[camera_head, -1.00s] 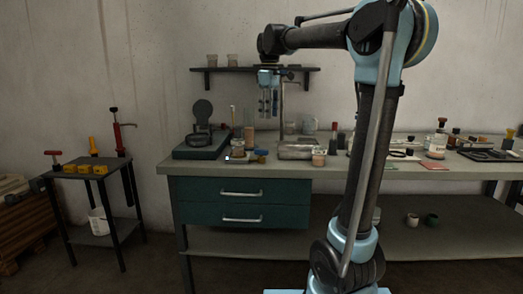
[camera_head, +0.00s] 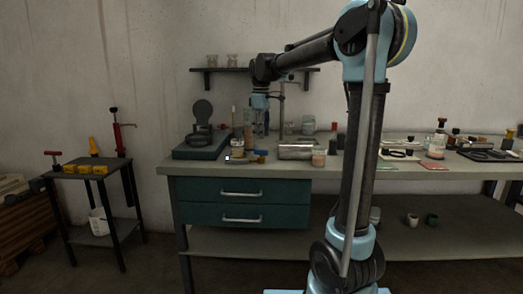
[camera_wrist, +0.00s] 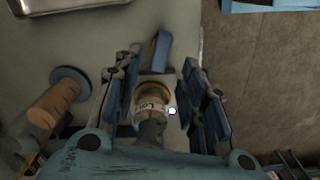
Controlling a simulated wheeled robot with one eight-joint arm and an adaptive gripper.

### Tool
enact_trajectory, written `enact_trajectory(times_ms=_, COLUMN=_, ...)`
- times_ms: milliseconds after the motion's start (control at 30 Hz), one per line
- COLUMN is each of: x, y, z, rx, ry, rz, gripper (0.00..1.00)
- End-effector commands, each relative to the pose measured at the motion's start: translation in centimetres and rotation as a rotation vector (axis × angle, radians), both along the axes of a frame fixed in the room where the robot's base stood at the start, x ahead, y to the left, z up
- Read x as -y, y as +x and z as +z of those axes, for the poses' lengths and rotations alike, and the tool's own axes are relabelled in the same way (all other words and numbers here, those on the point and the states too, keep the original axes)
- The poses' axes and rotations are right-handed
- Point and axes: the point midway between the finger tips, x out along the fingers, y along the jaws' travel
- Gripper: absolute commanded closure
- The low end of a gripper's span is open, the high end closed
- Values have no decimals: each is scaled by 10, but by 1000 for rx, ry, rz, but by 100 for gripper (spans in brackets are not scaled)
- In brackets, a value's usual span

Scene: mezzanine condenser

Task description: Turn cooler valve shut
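In the wrist view, a brass-coloured round fitting (camera_wrist: 153,90) with a pale label that seems to begin "Co" sits between the fingers of my gripper (camera_wrist: 160,97). A blue lever-like piece (camera_wrist: 161,52) lies just beyond it. This looks like the cooler valve. My gripper (camera_head: 255,134) points down above that spot. Its fingers are spread wide, with gaps on both sides of the fitting, and they hold nothing. The fitting's lower part is partly hidden by my gripper.
A tan cylinder on a blue round base (camera_wrist: 70,78) stands close left of my gripper in the wrist view. On the bench (camera_head: 376,174) are a dark green device (camera_head: 200,150) at left and a metal box (camera_head: 295,151) at right. A shelf (camera_head: 225,69) hangs behind.

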Motion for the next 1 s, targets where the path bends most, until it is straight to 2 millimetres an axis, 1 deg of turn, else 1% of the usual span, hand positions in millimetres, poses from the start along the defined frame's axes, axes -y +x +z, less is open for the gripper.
enact_trajectory(times_ms=33, x=0, y=0, z=-10, rx=0, ry=0, rz=0, gripper=62)
enact_trajectory(times_ms=200, x=0, y=0, z=-38, rx=0, ry=0, rz=0, gripper=62)
enact_trajectory(times_ms=400, x=0, y=0, z=-61, rx=0, ry=0, rz=0, gripper=62)
enact_trajectory(times_ms=600, x=0, y=0, z=-71, rx=0, ry=0, rz=0, gripper=62)
enact_trajectory(times_ms=867, x=0, y=0, z=-72, rx=0, ry=0, rz=0, gripper=62)
enact_trajectory(times_ms=967, x=0, y=0, z=-72, rx=0, ry=0, rz=0, gripper=82)
enact_trajectory(times_ms=1000, x=0, y=0, z=-72, rx=0, ry=0, rz=0, gripper=91)
